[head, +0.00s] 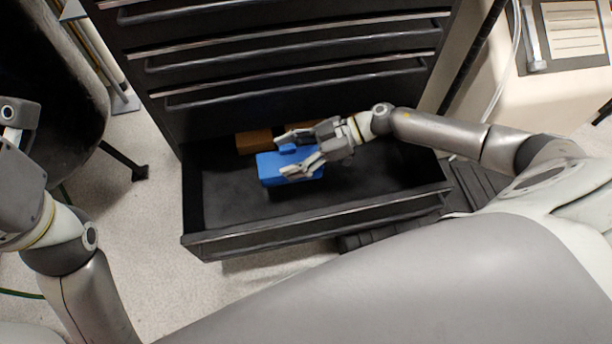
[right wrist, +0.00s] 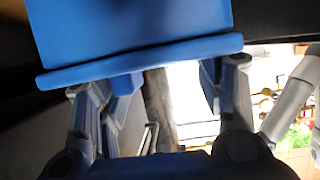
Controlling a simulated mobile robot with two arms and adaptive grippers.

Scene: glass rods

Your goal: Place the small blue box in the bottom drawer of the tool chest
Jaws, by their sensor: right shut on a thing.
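The small blue box (head: 270,168) is over the open bottom drawer (head: 225,212) of the black tool chest (head: 190,122), toward the drawer's back half. Whether it touches the drawer floor is hard to tell. My right gripper (head: 288,155) reaches in from the right and is shut on the box. In the right wrist view the blue box (right wrist: 135,30) fills the top, just beyond the fingers (right wrist: 165,95). My left gripper (head: 14,128) is partly in view at the left edge, away from the chest; its fingertips are not clear.
A brown block (head: 254,141) lies at the back of the drawer, and a yellowish thing (head: 298,127) is partly hidden behind my right gripper. The upper drawers (head: 290,80) are shut. The drawer's front half is clear. A cream surface (head: 505,90) stands at right.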

